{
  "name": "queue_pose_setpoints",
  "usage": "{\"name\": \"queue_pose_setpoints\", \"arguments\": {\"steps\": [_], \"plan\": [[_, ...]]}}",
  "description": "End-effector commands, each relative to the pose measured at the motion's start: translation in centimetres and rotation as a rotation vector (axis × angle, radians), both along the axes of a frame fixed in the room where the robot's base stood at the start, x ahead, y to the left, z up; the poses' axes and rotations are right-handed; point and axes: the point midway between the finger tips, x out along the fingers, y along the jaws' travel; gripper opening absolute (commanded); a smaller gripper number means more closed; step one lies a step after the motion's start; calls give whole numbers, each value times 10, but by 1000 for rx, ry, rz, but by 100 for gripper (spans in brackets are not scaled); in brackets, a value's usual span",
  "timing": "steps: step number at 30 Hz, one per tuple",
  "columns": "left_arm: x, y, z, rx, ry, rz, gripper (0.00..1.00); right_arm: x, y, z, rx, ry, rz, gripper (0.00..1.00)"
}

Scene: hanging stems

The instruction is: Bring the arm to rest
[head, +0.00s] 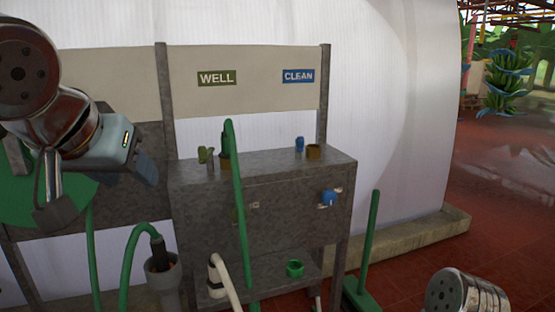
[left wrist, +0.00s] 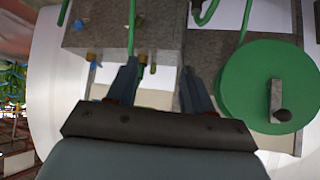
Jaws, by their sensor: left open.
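My left arm comes in from the left in the head view, and its gripper (head: 147,168) is raised in front of the left end of the grey bench (head: 260,174). In the left wrist view the two dark fingers of this gripper (left wrist: 158,92) stand apart with nothing between them. The bench shows behind the fingers there (left wrist: 95,38). My left arm partly covers a green hose reel (head: 85,190), which also shows at the right of the left wrist view (left wrist: 245,85). My right gripper is out of view.
Signs reading WELL (head: 216,78) and CLEAN (head: 298,76) are above. A blue valve knob (head: 328,197) projects from the bench. A green pot (head: 294,268) sits below. A green-handled broom (head: 370,240) stands right. Red floor (head: 480,240) is open there.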

Motion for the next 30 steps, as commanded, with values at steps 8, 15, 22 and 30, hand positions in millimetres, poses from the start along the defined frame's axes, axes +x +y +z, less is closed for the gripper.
{"name": "queue_pose_setpoints", "arguments": {"steps": [8, 15, 22, 30], "plan": [[35, -12, -35, -6, 47, -47, 51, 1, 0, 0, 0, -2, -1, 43], [81, -31, -94, -27, 116, -113, 51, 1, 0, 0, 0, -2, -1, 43], [131, -58, -201, -88, 228, -198, 51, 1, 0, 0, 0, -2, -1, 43], [139, -98, -430, -265, 440, -255, 51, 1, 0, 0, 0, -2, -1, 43]]}}
